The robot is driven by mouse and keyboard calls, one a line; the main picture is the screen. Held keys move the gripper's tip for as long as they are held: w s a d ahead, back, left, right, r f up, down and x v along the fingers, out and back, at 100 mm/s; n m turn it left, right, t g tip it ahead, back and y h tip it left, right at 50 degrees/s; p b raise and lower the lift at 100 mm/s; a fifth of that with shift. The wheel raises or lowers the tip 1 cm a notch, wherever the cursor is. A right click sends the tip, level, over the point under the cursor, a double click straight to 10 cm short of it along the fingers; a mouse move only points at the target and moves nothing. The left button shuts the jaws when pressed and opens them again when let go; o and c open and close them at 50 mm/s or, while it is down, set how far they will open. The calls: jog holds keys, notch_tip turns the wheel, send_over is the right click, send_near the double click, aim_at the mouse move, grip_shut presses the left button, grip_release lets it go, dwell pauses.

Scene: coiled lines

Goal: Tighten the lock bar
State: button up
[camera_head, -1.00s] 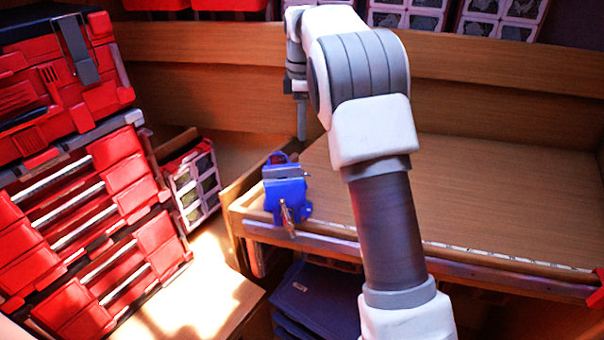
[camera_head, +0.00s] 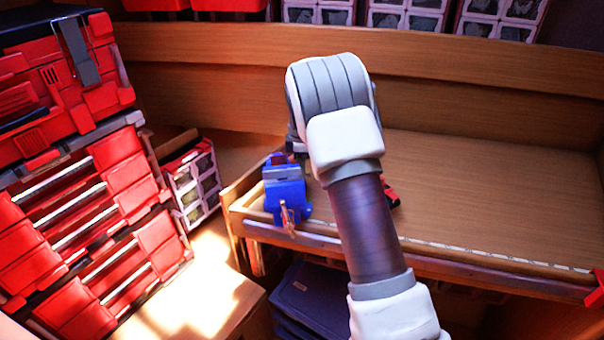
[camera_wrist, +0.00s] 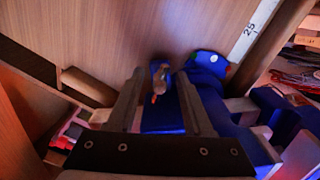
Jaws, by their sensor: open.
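A blue vise (camera_head: 284,187) is fixed at the left front corner of the wooden workbench. Its lock bar (camera_head: 287,216), a copper-coloured handle, hangs at the vise's front. In the wrist view, the blue vise (camera_wrist: 168,117) lies beyond and between my fingers, and a small brownish bar (camera_wrist: 160,80) shows between the fingertips. My gripper (camera_wrist: 159,76) is open, with one finger on each side of that bar. I cannot tell whether either finger touches it. In the head view, my arm hides most of my gripper, close behind the vise.
The workbench top (camera_head: 480,200) is mostly clear, with a small red and black thing (camera_head: 391,193) beside my arm. A red tool chest (camera_head: 90,220) stands at the left. Blue bins (camera_head: 310,300) sit below the bench. A wooden back wall rises behind it.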

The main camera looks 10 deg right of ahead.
jog(key=shift+c, duration=0.2)
grip_shut()
jog(key=shift+m, duration=0.4)
jog(key=m, duration=0.2)
jog(key=shift+m+b, duration=0.3)
jog(key=shift+m, duration=0.1)
jog(key=m, duration=0.3)
jog(key=shift+m, duration=0.3)
jog(key=m, duration=0.6)
jog(key=shift+m, duration=0.3)
